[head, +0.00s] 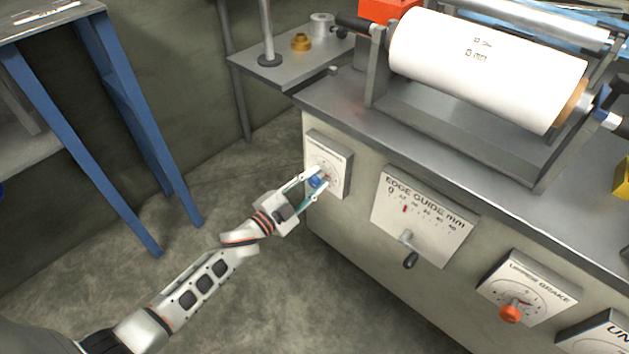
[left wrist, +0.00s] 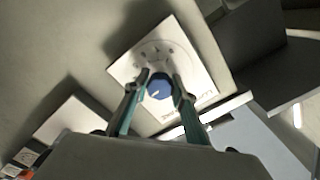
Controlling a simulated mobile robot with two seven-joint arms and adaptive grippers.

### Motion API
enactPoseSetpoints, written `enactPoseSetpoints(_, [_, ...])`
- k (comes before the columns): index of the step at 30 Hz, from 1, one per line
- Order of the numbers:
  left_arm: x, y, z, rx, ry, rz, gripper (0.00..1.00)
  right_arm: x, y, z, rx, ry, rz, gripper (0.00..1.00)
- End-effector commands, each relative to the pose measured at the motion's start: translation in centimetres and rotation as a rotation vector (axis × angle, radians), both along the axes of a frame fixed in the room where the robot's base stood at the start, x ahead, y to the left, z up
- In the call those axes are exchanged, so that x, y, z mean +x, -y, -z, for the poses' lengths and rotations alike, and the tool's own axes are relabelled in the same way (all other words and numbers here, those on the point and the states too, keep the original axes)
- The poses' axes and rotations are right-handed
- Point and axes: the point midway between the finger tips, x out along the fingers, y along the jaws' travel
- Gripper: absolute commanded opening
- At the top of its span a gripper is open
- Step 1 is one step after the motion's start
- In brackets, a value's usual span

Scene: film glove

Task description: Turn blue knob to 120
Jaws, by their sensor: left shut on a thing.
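The blue knob (head: 315,181) sits on a white dial panel (head: 341,166) on the front of the grey machine, at its left end. In the left wrist view the blue knob (left wrist: 159,88) shows a pale pointer mark, and the dial plate (left wrist: 196,60) has a scale too small to read. My left gripper (head: 314,182) reaches in from the left and is shut on the blue knob, with one finger on each side; it also shows in the left wrist view (left wrist: 160,92). My right gripper is not in view.
To the right are the edge guide panel (head: 424,216) with a black-handled lever and the unwind brake panel (head: 527,290) with an orange knob (head: 510,313). A white film roll (head: 485,65) lies above. A blue-legged table (head: 125,90) stands left, with clear floor between.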

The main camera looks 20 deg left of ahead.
Motion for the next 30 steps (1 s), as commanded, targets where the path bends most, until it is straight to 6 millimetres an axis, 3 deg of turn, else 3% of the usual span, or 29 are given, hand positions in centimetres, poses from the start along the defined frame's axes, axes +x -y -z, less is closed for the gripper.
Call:
enactPoseSetpoints(15, [-0.1,-0.1,0.4,0.398,0.139,0.000,0.03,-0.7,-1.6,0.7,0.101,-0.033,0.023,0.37])
enactPoseSetpoints(30, [0.0,-0.1,0.2,0.534,0.190,-0.001,0.03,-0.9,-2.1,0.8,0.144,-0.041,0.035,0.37])
